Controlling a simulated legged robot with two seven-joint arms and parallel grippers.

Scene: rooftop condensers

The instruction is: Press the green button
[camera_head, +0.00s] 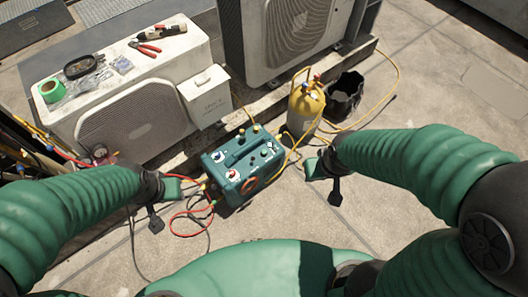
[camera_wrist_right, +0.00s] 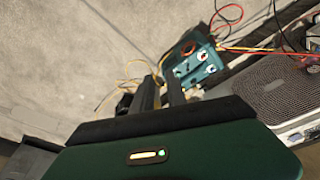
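A teal machine (camera_head: 243,165) stands on the ground in the middle of the head view, with several coloured knobs or buttons on top. A small green round part (camera_head: 265,152) shows on its top; another green part (camera_head: 257,128) is at its far edge. The machine also shows in the right wrist view (camera_wrist_right: 197,66), beyond the fingers. My left gripper (camera_head: 188,188) is just left of the machine, and its finger opening is unclear. My right gripper (camera_head: 314,167) is to the machine's right, apart from it. Its two dark fingers (camera_wrist_right: 161,92) appear apart and empty.
A yellow cylinder (camera_head: 306,106) and black bucket (camera_head: 345,95) stand behind my right gripper. White condenser units (camera_head: 135,120) are behind the machine; tools and green tape (camera_head: 50,91) lie on one. Red and yellow hoses run around the machine. Open concrete is at right.

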